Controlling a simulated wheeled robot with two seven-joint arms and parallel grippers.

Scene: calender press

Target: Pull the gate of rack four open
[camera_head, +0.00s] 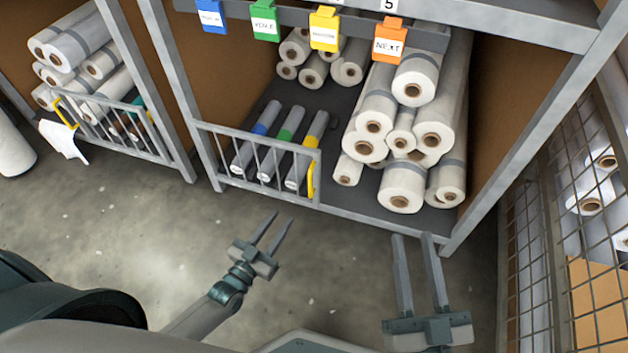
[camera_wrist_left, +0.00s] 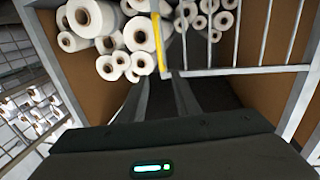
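A low grey barred gate (camera_head: 257,163) stands across the left part of the middle rack's front. Its yellow handle (camera_head: 310,181) is at its right end, and shows upright in the left wrist view (camera_wrist_left: 158,38). No number four is readable. My left gripper (camera_head: 282,218) is open and empty, in front of and below the gate, apart from the handle. In the left wrist view its two fingers (camera_wrist_left: 160,82) are spread, with the handle beyond their tips. My right gripper (camera_head: 412,237) is open and empty, in front of the rack's right part.
White rolls (camera_head: 403,140) fill the rack's right side; three banded rolls (camera_head: 288,140) lie behind the gate. Coloured cards (camera_head: 325,29) hang above, one under a "5". Another gated rack (camera_head: 110,125) stands left, a mesh cage (camera_head: 575,200) right. Open floor lies in front.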

